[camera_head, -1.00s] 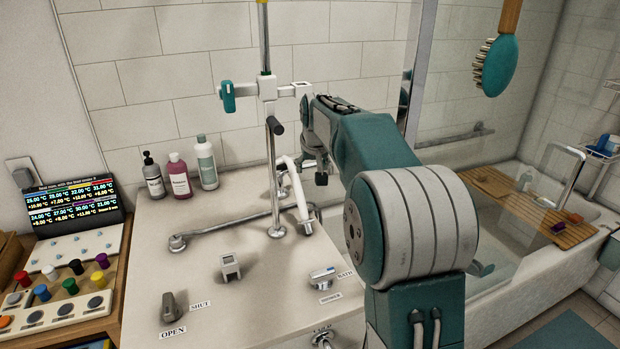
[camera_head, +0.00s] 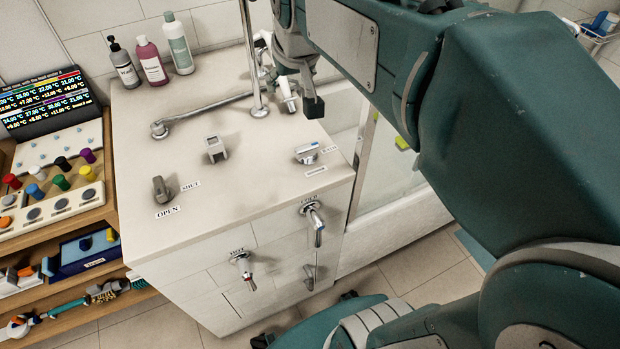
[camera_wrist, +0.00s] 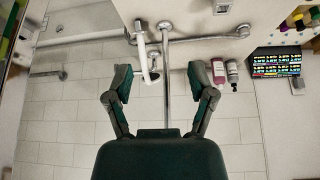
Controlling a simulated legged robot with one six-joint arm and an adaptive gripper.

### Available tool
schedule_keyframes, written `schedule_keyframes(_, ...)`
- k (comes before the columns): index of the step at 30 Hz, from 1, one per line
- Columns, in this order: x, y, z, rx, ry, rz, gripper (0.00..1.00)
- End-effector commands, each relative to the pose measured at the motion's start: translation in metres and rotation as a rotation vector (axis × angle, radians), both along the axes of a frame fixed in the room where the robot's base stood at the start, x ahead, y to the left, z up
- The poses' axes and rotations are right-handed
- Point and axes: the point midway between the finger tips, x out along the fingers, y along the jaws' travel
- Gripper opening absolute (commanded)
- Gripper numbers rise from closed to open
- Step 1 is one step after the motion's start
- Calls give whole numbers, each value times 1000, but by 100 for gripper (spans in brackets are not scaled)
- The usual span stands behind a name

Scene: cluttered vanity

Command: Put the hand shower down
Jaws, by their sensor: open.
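The white hand shower (camera_wrist: 144,55) stands out in the wrist view, long and slim, beside the chrome riser pole (camera_wrist: 166,85) near the wall-side pipe. In the head view it is mostly hidden behind my gripper; a pale part (camera_head: 287,91) shows at the counter's back right. My gripper (camera_wrist: 160,72) is open in the wrist view, its two fingers wide apart, with the pole and the shower's end between them in the picture. I see no finger touching the shower. In the head view, my gripper (camera_head: 300,88) hangs over the back right of the counter (camera_head: 235,180).
Several bottles (camera_head: 151,62) stand at the counter's back left. A chrome pipe (camera_head: 205,108), a grey lever (camera_head: 160,189), a small square fixture (camera_head: 216,149) and a chrome knob (camera_head: 307,153) are on the counter. A display (camera_head: 42,101) stands left.

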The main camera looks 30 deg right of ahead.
Motion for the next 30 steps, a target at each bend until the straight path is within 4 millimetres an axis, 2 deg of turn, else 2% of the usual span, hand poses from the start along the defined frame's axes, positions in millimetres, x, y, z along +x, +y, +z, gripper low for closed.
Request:
schedule_keyframes(1, -23, 7, -4, 1, -4, 13, 71)
schedule_keyframes(6, -91, 25, -30, 3, -5, 49, 71)
schedule_keyframes(9, -124, 32, -50, 4, -4, 68, 71)
schedule_keyframes(12, -147, 36, -66, 5, -3, 81, 71)
schedule_keyframes(15, -159, 37, -75, 5, -2, 87, 71)
schedule_keyframes(18, -162, 38, -78, 6, 0, 89, 71)
schedule_keyframes(26, -161, 38, -78, 6, 0, 89, 71)
schedule_keyframes(27, -161, 38, -78, 6, 0, 89, 78)
schedule_keyframes(30, -153, 40, -78, 11, -11, 97, 78)
